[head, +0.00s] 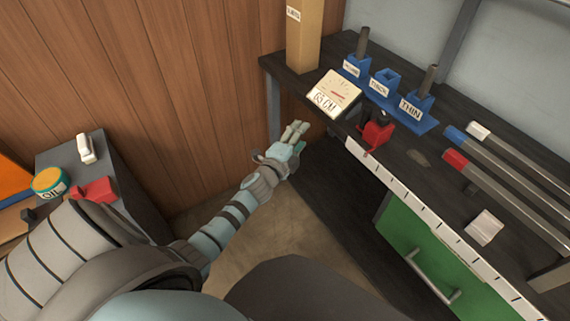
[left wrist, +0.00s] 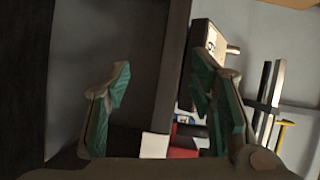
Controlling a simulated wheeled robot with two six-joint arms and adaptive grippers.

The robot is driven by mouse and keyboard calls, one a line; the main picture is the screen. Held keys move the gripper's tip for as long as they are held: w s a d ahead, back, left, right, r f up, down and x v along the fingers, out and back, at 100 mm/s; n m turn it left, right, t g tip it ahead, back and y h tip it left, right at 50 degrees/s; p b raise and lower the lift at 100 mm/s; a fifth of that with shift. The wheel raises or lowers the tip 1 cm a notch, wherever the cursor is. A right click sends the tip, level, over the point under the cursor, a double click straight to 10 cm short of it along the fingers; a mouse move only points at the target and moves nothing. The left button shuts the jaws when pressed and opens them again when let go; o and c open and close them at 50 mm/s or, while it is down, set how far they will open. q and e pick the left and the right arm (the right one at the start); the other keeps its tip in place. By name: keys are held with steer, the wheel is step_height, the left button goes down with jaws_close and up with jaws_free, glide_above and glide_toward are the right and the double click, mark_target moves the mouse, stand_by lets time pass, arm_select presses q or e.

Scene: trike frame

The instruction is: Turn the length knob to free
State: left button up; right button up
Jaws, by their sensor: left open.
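A red block (head: 376,134) sits at the front edge of the dark workbench, beside the white ruler strip. A small dark knob-like part (head: 384,116) shows on its top; which way it is turned is too small to tell. My left gripper (head: 294,136) is in front of the bench, to the left of the red block and apart from it. In the left wrist view its two green-padded fingers (left wrist: 162,80) are spread with nothing between the tips. A red patch (left wrist: 183,153) shows low between the fingers there, partly hidden. My right gripper is not in view.
Capped bars (head: 510,165) lie at the right. A green drawer (head: 432,262) is below the bench. A grey cabinet (head: 120,180) stands left. The floor between is clear.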

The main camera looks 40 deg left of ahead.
arm_select(q)
steer(key=s+f+n+g+b, duration=0.2)
steer(key=s+f, duration=0.3)
steer(key=f, duration=0.7)
steer(key=shift+s+n+g, duration=0.35)
steer(key=shift+n+g, duration=0.05)
steer(key=shift+n, duration=0.5)
steer(key=shift+a, duration=0.1)
